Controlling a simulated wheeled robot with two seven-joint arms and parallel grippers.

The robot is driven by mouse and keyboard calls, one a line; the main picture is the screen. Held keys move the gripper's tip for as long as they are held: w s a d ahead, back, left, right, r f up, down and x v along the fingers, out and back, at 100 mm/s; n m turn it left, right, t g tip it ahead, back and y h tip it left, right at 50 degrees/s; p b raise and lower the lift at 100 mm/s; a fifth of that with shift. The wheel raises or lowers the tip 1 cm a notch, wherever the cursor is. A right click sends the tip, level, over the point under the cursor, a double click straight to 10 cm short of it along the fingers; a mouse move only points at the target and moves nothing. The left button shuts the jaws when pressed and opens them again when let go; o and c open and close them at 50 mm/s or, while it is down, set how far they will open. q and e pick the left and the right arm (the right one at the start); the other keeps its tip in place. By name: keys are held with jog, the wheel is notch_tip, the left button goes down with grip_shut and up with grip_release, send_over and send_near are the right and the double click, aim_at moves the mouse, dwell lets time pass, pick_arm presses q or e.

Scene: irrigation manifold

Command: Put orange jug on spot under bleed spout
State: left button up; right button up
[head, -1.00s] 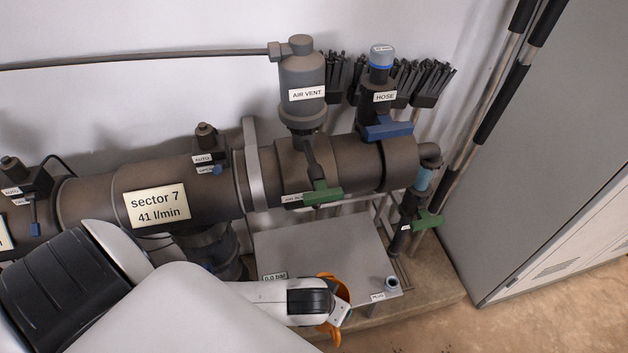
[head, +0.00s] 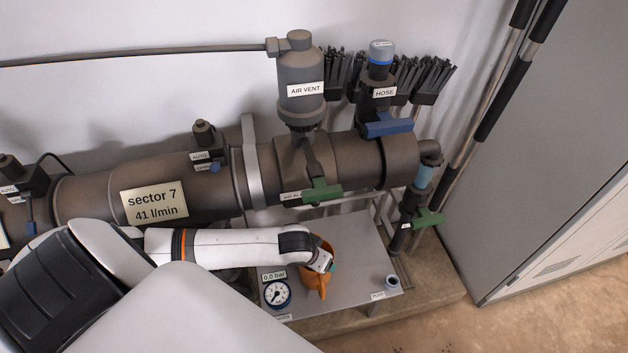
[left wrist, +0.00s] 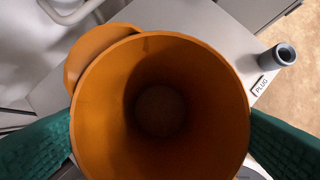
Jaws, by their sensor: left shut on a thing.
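The orange jug (head: 312,280) is over the grey metal shelf (head: 350,240) below the pipe, partly hidden by my left gripper in the head view. My left gripper (head: 326,264) is shut on the jug. In the left wrist view the jug (left wrist: 95,110) is empty and seen from above, with green finger pads on both sides of it. I cannot tell whether its base touches the shelf. The bleed spout (head: 398,238) points down below the green-handled valve (head: 428,218) at the pipe's right end, to the right of the jug. My right gripper is not in view.
A grey plug (head: 391,283) stands at the shelf's right corner; it also shows in the left wrist view (left wrist: 277,57). A pressure gauge (head: 277,294) is at the front left. Green (head: 322,191) and blue (head: 388,126) valve handles stick out above. The shelf between jug and spout looks clear.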

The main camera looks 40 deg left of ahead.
pick_arm(q)
jog(key=o, duration=1.2)
jog(key=p+v, duration=0.2)
jog(key=v, duration=1)
jog(key=shift+r, duration=0.1)
